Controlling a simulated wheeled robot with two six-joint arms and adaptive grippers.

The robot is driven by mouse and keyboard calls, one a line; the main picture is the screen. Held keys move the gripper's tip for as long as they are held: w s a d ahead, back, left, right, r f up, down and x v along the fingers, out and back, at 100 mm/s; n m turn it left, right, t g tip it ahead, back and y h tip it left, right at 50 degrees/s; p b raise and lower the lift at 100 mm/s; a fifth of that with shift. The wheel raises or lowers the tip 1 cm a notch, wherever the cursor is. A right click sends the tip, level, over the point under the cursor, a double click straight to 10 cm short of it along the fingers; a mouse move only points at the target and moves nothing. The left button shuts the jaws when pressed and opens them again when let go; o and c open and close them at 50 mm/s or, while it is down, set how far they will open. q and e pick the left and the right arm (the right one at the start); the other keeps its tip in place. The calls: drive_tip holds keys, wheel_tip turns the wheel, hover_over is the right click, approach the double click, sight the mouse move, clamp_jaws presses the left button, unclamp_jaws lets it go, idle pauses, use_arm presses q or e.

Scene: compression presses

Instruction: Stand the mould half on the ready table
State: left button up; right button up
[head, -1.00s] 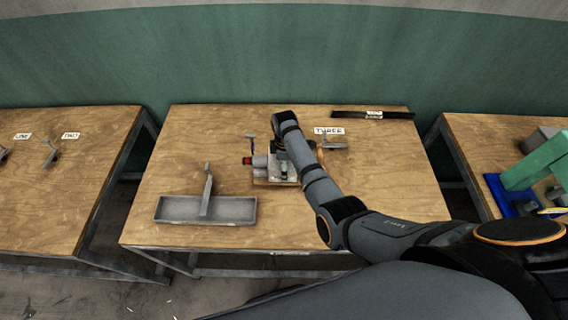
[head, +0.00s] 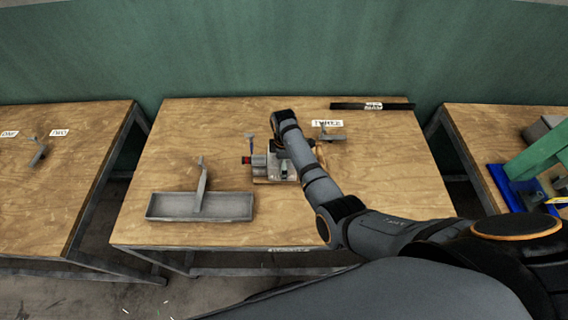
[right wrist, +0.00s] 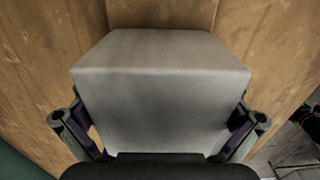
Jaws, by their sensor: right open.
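The mould half (right wrist: 160,105) shows as a plain grey block on wood in the right wrist view. My right gripper (right wrist: 160,128) has its fingers apart, one at each side of the block; I cannot tell whether they touch it. In the head view my right arm reaches over the middle table (head: 390,215), and its wrist covers most of the gripper (head: 290,165). Grey metal parts show beside the wrist there, with a red-ended cylinder (head: 247,160). My left gripper is not in view.
A shallow grey tray (head: 165,207) with an upright handle lies left of the gripper. A small handled piece (head: 332,137) is by the THREE label, with a black bar (head: 350,105) behind. A green press (head: 545,155) on a blue base (head: 505,185) stands right.

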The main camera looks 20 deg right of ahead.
wheel_tip(320, 180, up, 12)
drive_tip(key=shift+r+b, duration=0.1)
drive_tip(key=shift+b, duration=0.5)
drive_tip(key=shift+s, duration=0.1)
